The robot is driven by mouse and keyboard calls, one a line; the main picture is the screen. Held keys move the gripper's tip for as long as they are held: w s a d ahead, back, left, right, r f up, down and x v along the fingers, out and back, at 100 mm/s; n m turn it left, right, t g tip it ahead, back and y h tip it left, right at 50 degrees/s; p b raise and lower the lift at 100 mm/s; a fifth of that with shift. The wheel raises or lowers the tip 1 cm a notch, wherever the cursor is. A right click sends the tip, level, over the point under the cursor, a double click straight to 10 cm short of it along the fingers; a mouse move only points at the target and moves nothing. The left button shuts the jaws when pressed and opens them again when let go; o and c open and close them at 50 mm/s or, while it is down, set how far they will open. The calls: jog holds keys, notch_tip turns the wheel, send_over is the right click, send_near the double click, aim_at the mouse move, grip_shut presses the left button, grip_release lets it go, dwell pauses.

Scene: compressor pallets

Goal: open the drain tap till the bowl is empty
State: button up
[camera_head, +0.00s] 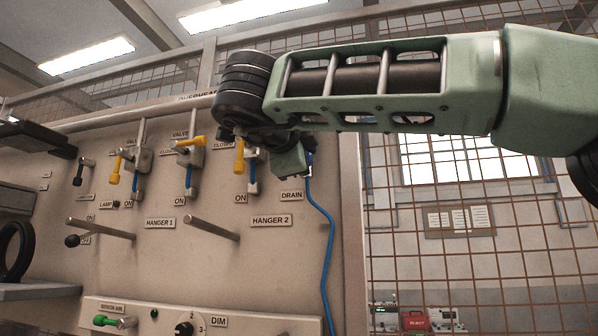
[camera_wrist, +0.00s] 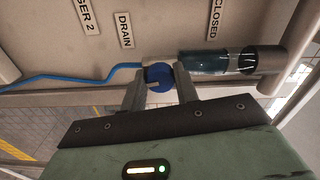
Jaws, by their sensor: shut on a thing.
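In the wrist view my gripper (camera_wrist: 160,80) has one finger on each side of the round blue drain tap (camera_wrist: 159,72) and is shut on it. The tap sits at the end of a clear bowl (camera_wrist: 247,62), which holds dark bluish liquid along most of its length. A grey cap closes the bowl's other end. A blue hose (camera_wrist: 70,76) runs from the tap end. In the head view my arm hides the bowl and most of the gripper; the hose (camera_head: 330,235) hangs down the panel below the DRAIN label (camera_head: 291,196).
On the panel, several yellow-handled valves (camera_head: 240,155) stand left of my gripper. Two hanger pegs (camera_head: 212,228) stick out below. A DIM knob (camera_head: 184,328) is at the bottom. A wire mesh fence (camera_head: 470,260) is to the right.

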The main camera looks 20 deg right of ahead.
jog(key=shift+f+m+b, duration=0.1)
jog(key=shift+m+b, duration=0.55)
jog(key=shift+m, duration=0.35)
jog(key=o, duration=1)
jog(key=shift+s, duration=0.1)
jog(key=b+v, duration=0.2)
jog(key=v, duration=1.5)
jog(key=shift+s+a, duration=0.1)
jog(key=shift+a, duration=0.05)
